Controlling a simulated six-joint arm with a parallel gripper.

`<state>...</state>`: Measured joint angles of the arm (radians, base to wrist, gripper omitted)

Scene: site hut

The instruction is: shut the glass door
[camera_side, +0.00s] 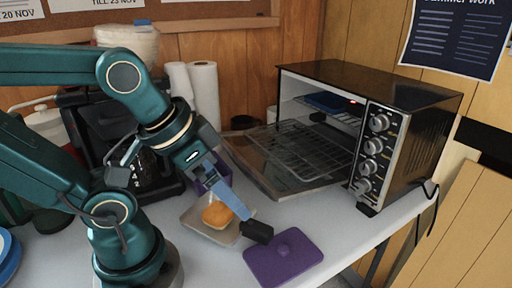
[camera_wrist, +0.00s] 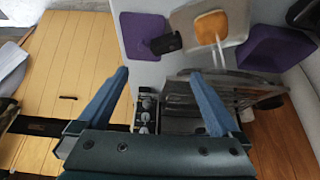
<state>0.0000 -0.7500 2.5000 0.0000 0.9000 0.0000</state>
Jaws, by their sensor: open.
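The toaster oven (camera_side: 415,90) stands on the right of the white table. Its glass door (camera_side: 250,168) is swung down and open, lying low in front of the oven. A wire rack (camera_side: 300,150) reaches out above the door. In the wrist view the rack and door area (camera_wrist: 240,92) is partly behind my right finger. My gripper (camera_side: 240,208) is open and empty, left of the door, over the tray area in the side view. Its two blue fingers spread wide in the wrist view (camera_wrist: 160,75). I cannot tell its height above the table.
A tray (camera_side: 190,222) with an orange bun (camera_side: 217,214) sits near my gripper. A purple lid (camera_side: 268,268) and a small black block (camera_side: 258,232) lie in front. A purple container (camera_side: 222,168) stands behind the tray. A coffee maker (camera_side: 95,120) and paper rolls (camera_side: 205,95) stand behind.

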